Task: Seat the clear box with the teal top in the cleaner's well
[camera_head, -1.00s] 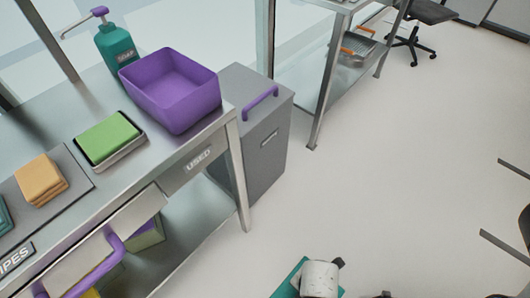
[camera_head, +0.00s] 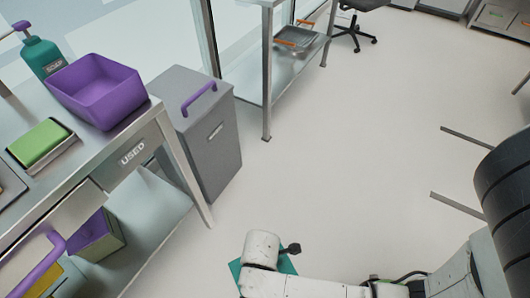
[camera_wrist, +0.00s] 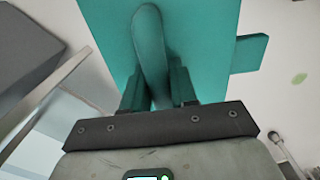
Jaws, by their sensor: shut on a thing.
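The teal top (camera_wrist: 215,25) fills the upper middle of the wrist view, with a raised teal handle (camera_wrist: 150,35) and a tab at its right side. My gripper (camera_wrist: 156,88) is shut on this handle, one finger on each side. In the head view only corners of the teal top (camera_head: 286,265) show around my white wrist, low over the floor. The clear walls of the box cannot be made out. I cannot see the cleaner or its well in any view.
A steel table at left bears a purple tub (camera_head: 98,92), a soap bottle (camera_head: 42,56) and a green sponge (camera_head: 40,141). A grey bin (camera_head: 205,130) with a purple handle stands beside it. A steel rack (camera_head: 267,75) stands behind. The floor (camera_head: 340,160) at centre is clear.

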